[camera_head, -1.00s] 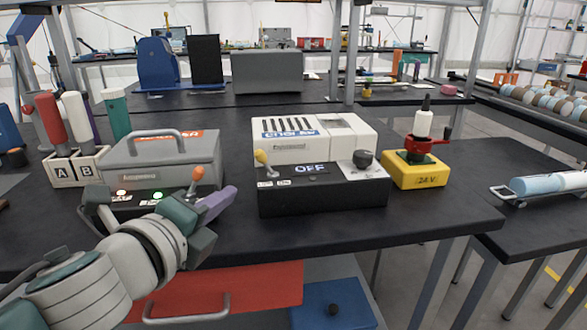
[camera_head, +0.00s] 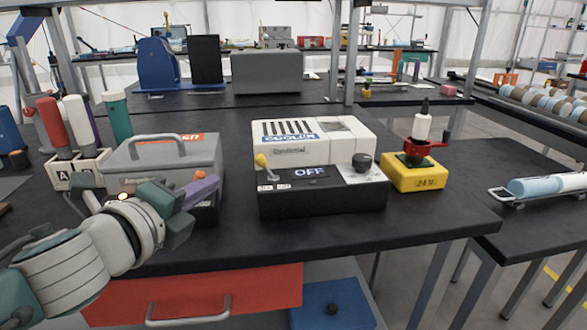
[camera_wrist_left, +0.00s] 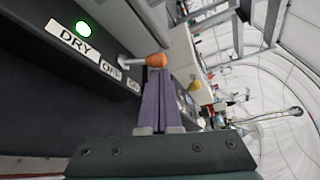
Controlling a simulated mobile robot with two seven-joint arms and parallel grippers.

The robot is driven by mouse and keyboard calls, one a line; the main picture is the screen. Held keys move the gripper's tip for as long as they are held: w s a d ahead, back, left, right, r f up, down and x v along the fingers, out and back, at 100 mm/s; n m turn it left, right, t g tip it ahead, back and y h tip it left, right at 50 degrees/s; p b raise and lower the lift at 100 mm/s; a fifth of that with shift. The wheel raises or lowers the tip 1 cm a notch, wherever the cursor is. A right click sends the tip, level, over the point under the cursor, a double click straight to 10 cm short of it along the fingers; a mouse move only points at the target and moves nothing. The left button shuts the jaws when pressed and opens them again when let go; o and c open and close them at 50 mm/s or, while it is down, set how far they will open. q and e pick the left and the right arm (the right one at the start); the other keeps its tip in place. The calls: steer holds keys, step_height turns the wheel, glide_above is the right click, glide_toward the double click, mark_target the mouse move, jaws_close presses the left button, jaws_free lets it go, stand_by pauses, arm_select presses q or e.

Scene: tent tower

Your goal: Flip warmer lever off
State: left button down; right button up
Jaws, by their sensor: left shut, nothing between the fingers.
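The warmer is a grey lidded box (camera_head: 165,158) with a handle on top and a dark front panel, at the left of the bench. Its lever has an orange knob (camera_head: 200,175), which also shows in the left wrist view (camera_wrist_left: 157,60) above small OFF and ON labels (camera_wrist_left: 112,70). My left gripper (camera_head: 208,186) is shut and empty, its purple fingers just in front of the knob. In the left wrist view the fingertips (camera_wrist_left: 160,78) are right below the knob; I cannot tell whether they touch. A green light (camera_wrist_left: 83,28) glows above the DRY label.
A cooler (camera_head: 310,140) with a yellow-knobbed lever (camera_head: 261,160) and an OFF display stands to the right. Beyond it is a yellow box (camera_head: 414,178) with a red-topped device. Bottles stand in a white holder (camera_head: 62,175) at left. The bench front (camera_head: 330,228) is clear.

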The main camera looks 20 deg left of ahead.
steer(key=shift+f, duration=0.35)
arm_select(q)
steer(key=shift+s+a+r+n+t+b, duration=0.15)
steer(key=shift+n+t+b, duration=0.15)
steer(key=shift+n+b, duration=0.3)
arm_select(e)
steer(key=shift+d+f, duration=0.2)
steer(key=shift+f, duration=0.3)
